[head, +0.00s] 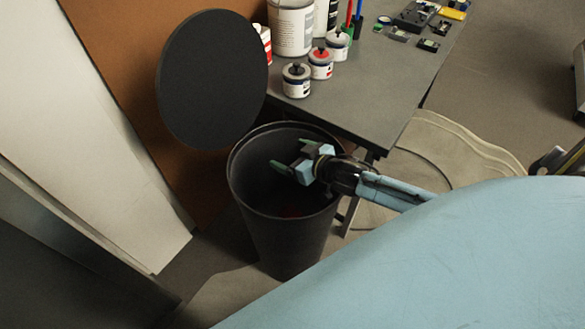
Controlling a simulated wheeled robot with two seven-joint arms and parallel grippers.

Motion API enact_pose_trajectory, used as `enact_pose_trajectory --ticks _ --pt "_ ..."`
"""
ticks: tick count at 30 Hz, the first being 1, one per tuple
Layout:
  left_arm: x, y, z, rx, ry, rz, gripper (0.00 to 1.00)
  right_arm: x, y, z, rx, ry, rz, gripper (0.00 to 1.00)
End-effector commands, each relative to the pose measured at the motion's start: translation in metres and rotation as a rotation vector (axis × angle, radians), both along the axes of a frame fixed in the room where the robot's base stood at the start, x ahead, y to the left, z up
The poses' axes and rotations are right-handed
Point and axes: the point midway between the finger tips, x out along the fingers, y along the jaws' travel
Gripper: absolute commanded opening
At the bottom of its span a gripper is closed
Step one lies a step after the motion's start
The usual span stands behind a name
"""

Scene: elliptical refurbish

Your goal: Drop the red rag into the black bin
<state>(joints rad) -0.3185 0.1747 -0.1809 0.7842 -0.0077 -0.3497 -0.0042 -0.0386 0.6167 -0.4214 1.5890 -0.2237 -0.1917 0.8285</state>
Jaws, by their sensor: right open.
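The black bin (285,245) stands on the floor beside the table, with its mouth open and upward. My right gripper (288,153) is over the bin's mouth, its green-tipped fingers apart and nothing between them. A dim dark-red patch, apparently the red rag (293,211), shows low inside the bin, below the gripper. Its shape is lost in the shadow. My left gripper is not in view.
A round black disc (212,78), like a lid, stands upright behind the bin. The grey table (385,95) holds paint cans (292,27), small jars (321,62) and several small devices. A pale panel (90,120) lies left of the bin.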

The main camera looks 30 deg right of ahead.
Motion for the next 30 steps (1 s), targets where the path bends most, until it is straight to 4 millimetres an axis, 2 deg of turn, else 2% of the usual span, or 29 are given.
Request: enact_pose_trajectory --ticks 5,8,12,16,22,30 --pt "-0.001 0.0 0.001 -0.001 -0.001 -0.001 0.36 0.0 0.0 0.004 0.0 0.0 0.0 0.86" --pt "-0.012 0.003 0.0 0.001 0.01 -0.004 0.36 0.0 0.0 0.012 0.0 0.0 0.0 0.86" --pt "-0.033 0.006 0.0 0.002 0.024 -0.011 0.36 0.0 0.0 0.028 -0.002 0.0 0.001 0.86" --pt "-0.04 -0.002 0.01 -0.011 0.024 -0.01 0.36 0.0 0.0 0.059 0.0 -0.002 0.002 0.86" --pt "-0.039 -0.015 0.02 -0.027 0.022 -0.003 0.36 0.0 0.0 0.09 0.0 -0.001 0.001 0.86" --pt "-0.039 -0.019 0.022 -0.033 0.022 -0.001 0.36 0.0 0.0 0.101 0.0 0.0 0.0 0.86"
